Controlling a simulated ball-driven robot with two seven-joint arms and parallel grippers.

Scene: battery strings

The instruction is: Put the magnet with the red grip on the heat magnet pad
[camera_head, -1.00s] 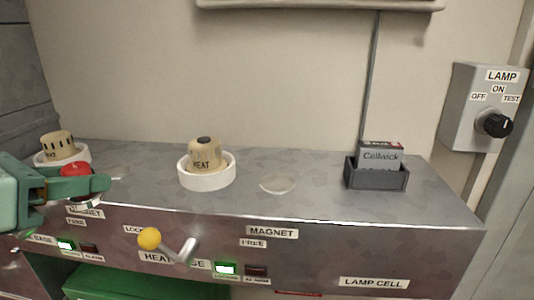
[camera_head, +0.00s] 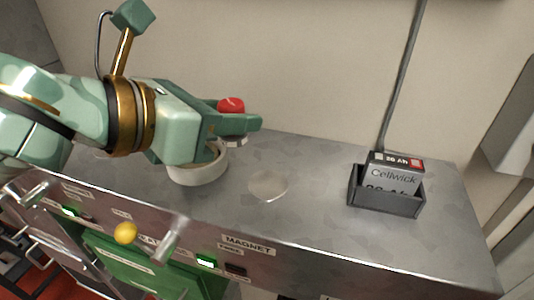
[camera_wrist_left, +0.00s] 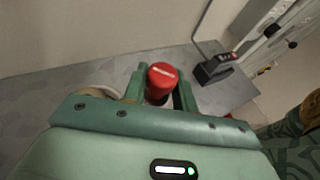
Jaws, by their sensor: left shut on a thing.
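The magnet with the red grip (camera_head: 231,105) is held between the fingers of my left gripper (camera_head: 240,124). In the left wrist view the red grip (camera_wrist_left: 162,76) sits between both fingers (camera_wrist_left: 160,86). The magnet is above the bench top, near the white ring (camera_head: 200,172), which my gripper partly hides. The heat fuse inside that ring is hidden behind my gripper. A pale round pad (camera_head: 268,184) lies bare on the bench to the right of the ring, above the MAGNET label. My right gripper is not in view.
A dark holder (camera_head: 388,205) with a Cellwick battery (camera_head: 396,174) stands on the right of the bench. A grey cable (camera_head: 402,70) runs down the wall. The bench between pad and holder is clear.

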